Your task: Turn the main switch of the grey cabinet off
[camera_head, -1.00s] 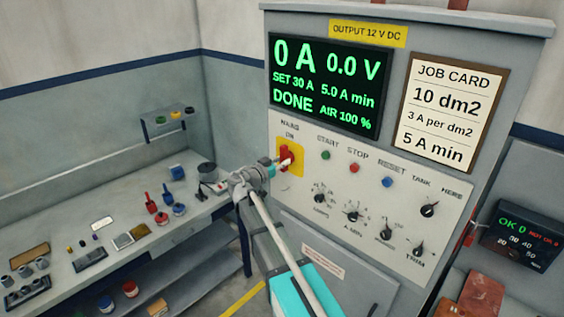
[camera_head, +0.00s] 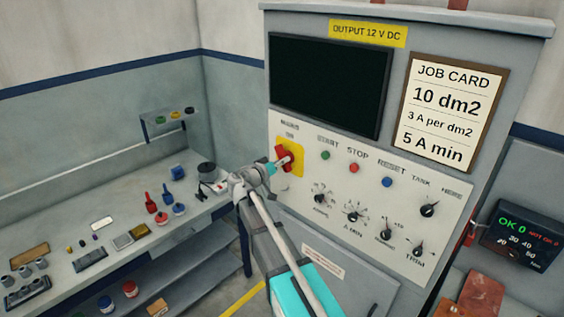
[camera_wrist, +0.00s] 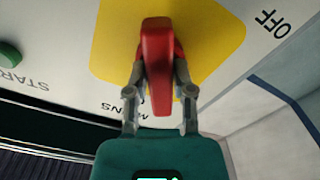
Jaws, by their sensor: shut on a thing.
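The grey cabinet (camera_head: 412,40) stands in front of me with its sloped control panel. Its red main switch (camera_head: 283,157) sits on a yellow plate (camera_head: 297,161) at the panel's upper left. In the head view the handle is tilted. My gripper (camera_head: 274,165) is at the switch. In the wrist view my gripper (camera_wrist: 159,88) has a finger on each side of the red handle (camera_wrist: 157,50) and is shut on it. The word OFF shows on the panel to the right in that view. The cabinet's display (camera_head: 325,85) is dark.
Green, red and blue buttons (camera_head: 387,182) and several black knobs sit to the right of the switch. A job card (camera_head: 447,113) hangs above them. A workbench (camera_head: 120,205) with small items stands at the left. A smaller unit with a lit screen (camera_head: 522,237) is at the right.

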